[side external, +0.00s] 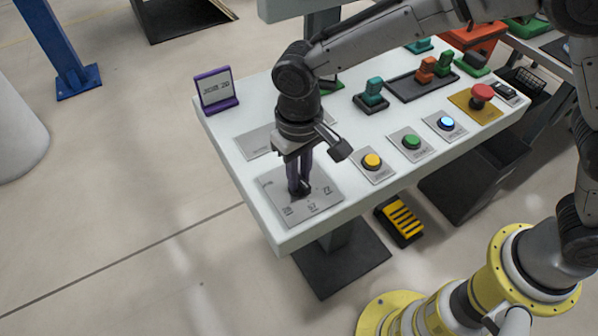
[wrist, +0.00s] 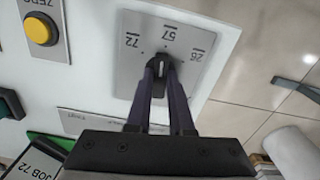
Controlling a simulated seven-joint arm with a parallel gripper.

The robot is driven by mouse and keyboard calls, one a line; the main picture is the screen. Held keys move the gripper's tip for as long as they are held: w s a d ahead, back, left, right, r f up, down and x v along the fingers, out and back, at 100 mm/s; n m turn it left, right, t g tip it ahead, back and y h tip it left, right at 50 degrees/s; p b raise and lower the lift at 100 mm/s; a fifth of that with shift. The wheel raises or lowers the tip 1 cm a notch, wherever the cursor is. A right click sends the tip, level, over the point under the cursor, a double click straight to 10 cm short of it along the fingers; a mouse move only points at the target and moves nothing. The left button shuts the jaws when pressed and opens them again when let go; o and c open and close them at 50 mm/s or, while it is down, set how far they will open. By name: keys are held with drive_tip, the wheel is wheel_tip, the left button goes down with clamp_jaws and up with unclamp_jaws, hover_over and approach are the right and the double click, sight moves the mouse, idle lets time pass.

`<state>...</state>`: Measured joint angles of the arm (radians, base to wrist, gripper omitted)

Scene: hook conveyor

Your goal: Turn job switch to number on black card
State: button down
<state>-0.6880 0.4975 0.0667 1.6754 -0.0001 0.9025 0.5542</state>
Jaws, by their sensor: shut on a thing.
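The job switch is a black knob (wrist: 161,59) on a grey plate (side external: 325,203), at the near left corner of the white table. The plate also shows in the wrist view (wrist: 132,62), with the numbers 72, 57 and 26 around the knob. My gripper (side external: 299,188) points down with its purple-grey fingers shut on the knob. In the wrist view the fingers (wrist: 162,72) hide part of it, and its exact pointing is hard to tell. A card marked JOB 72 (wrist: 38,163) with green and black edges is partly visible there. A purple-framed card (side external: 217,88) stands at the back left, its number unclear.
Yellow (side external: 372,161), green (side external: 411,142) and blue (side external: 446,124) buttons line the table's front side, with a red emergency knob (side external: 482,92) beyond. A tray (side external: 405,90) holds coloured blocks. Another flat grey plate (side external: 255,142) lies behind my gripper.

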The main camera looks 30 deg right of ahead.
drive_tip(key=n, duration=0.5)
drive_tip(key=shift+n, duration=2.2)
drive_tip(key=c, duration=0.8)
unclamp_jaws()
wheel_tip(320, 180, up, 14)
drive_tip(key=shift+w+d, duration=0.1)
